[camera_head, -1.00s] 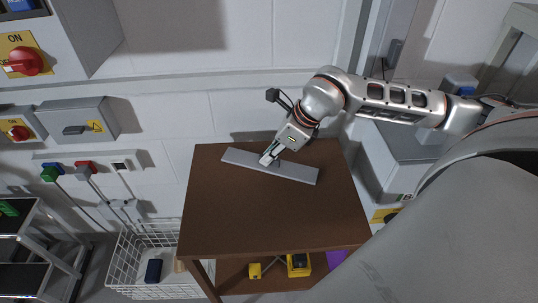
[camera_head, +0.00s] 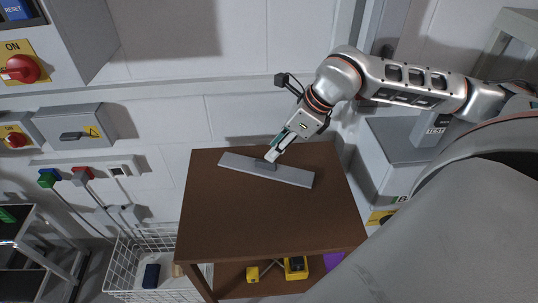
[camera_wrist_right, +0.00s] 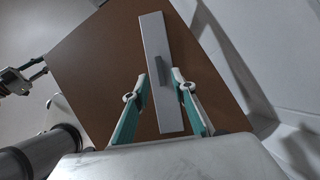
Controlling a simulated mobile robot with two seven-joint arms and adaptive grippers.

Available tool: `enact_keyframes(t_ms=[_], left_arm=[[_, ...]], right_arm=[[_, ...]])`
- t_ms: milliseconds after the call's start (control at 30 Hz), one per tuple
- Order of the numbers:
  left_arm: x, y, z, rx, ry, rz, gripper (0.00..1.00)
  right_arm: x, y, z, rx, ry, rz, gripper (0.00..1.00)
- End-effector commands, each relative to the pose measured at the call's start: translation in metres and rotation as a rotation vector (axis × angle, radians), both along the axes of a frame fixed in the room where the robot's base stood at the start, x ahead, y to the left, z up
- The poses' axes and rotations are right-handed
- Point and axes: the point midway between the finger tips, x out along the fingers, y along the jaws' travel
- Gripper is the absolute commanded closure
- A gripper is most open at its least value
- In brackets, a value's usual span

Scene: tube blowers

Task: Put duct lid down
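The duct lid is a long, flat grey strip (camera_head: 292,175) lying on the brown table top near its back edge. In the right wrist view the lid (camera_wrist_right: 155,38) runs away from me, with a small darker grey handle (camera_wrist_right: 160,72) on its middle. My right gripper (camera_head: 271,156) is just above the lid by the handle. In the wrist view its teal fingers (camera_wrist_right: 159,80) are spread to either side, with a visible gap to the handle, and hold nothing. My left gripper is outside the head view; a small dark gripper-like part (camera_wrist_right: 24,80) shows at the wrist view's left edge.
The brown table (camera_head: 255,225) is clear in front of the lid. A white wire basket (camera_head: 125,268) stands at its lower left. Yellow items (camera_head: 295,268) sit on the shelf below. Grey switch boxes (camera_head: 75,126) are on the left wall, and a grey cabinet (camera_head: 400,140) stands right.

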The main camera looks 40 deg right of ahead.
Motion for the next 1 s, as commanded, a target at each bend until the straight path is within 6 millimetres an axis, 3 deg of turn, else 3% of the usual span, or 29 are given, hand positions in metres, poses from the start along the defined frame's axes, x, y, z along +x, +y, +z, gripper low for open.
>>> enact_keyframes(t_ms=[100,333,1000], left_arm=[[0.000,0.000,0.001,-0.002,0.000,0.000,0.72],[-0.002,-0.001,-0.001,-0.003,0.006,-0.001,0.72],[-0.004,-0.002,0.000,-0.005,0.007,-0.001,0.72]], right_arm=[[-0.009,-0.008,0.022,-0.004,-0.003,-0.002,0.74],[-0.020,-0.015,0.046,-0.002,-0.001,0.000,0.74],[-0.023,-0.016,0.050,0.000,0.001,0.000,0.74]])
